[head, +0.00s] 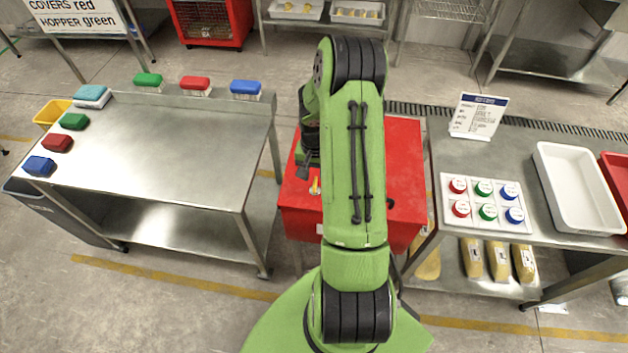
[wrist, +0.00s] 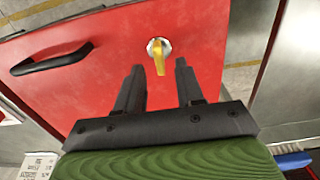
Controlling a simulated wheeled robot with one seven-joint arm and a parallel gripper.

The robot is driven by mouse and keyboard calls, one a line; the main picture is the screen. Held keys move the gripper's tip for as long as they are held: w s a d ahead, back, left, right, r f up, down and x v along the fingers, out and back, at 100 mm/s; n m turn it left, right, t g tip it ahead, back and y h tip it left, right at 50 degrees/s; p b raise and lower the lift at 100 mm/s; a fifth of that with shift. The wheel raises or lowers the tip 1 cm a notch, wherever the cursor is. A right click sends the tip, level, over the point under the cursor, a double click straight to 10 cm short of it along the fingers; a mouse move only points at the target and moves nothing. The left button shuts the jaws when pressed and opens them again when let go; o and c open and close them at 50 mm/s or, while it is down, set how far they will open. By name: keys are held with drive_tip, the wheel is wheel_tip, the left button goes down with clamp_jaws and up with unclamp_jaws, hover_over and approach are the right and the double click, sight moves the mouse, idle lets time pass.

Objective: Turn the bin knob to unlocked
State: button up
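The bin is a red box (head: 404,150) between the two steel tables, partly hidden behind my green arm in the head view. Its red face (wrist: 110,60) fills much of the wrist view. The bin knob (wrist: 158,52) is a yellow lever on a round silver base; in the wrist view the lever points down toward my gripper. The knob also shows small in the head view (head: 315,186). My gripper (wrist: 157,75) is open, its two dark fingers apart and empty. The knob lies just beyond the fingertips, roughly centred between them. I cannot tell whether the lever's tip is between the fingers.
A black handle (wrist: 52,60) sticks out from the bin's face, left of the knob in the wrist view. Another table (head: 470,165) with lidded jars and a white tray (head: 575,225) stands right.

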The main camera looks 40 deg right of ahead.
sight(315, 182)
wheel_tip(315, 182, down, 4)
drive_tip(key=shift+r, duration=0.1)
clamp_jaws()
drive_tip(key=shift+s, duration=0.1)
